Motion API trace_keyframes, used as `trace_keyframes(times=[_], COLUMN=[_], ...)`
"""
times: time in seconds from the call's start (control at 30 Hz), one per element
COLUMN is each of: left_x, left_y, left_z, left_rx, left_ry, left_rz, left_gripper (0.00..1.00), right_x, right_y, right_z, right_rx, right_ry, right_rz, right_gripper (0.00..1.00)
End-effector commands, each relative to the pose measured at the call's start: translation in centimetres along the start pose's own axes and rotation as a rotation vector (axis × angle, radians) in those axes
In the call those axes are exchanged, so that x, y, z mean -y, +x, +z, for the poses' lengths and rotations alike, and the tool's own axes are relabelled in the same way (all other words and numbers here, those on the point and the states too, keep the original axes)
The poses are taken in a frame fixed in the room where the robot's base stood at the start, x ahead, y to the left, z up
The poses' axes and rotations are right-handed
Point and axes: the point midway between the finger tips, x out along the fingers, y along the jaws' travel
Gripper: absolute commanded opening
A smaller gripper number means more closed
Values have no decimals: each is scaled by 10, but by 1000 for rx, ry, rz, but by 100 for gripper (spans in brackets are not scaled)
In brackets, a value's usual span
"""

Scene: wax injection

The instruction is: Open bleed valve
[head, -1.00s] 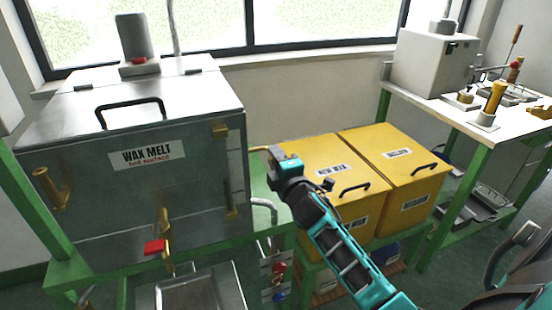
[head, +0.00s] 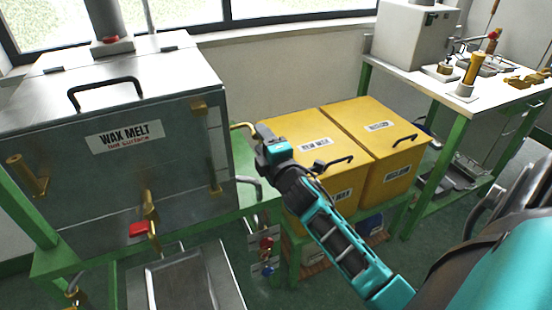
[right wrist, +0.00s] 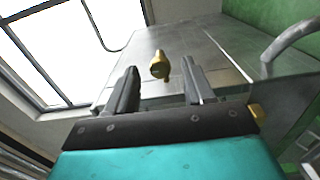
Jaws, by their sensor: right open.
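The steel wax melt tank (head: 90,170) stands at the left in the head view. A thin brass fitting (head: 241,126) sticks out beside its right side. My right gripper (head: 262,133) is open close to the free end of that fitting. In the right wrist view, a brass piece (right wrist: 160,66) shows between and beyond the open fingers of my right gripper (right wrist: 158,82), with nothing gripped. I cannot tell whether this piece is the bleed valve. A brass tap with a red handle (head: 140,229) is on the tank's front. My left gripper is not in view.
Two yellow bins (head: 375,145) stand right of the tank, below and behind my right arm. A steel tray (head: 213,280) sits below the tap. Small red and blue valves (head: 266,244) hang under the green frame. A white bench (head: 440,88) is at the right.

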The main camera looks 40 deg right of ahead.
Motion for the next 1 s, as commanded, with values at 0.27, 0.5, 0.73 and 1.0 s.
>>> trace_keyframes(times=[0.27, 0.5, 0.73, 1.0], left_x=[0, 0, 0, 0], left_y=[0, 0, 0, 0], left_z=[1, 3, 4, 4], left_rx=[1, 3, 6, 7], left_ry=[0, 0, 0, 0], left_rz=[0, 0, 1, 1], left_gripper=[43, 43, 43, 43], right_x=[2, 1, 0, 0], right_y=[-59, -89, -96, -96], right_z=[0, 0, 0, 0], right_rx=[0, 1, 1, 0], right_ry=[2, 2, 2, 1], right_rz=[-3, -1, 0, 0], right_gripper=[53, 53, 53, 53])
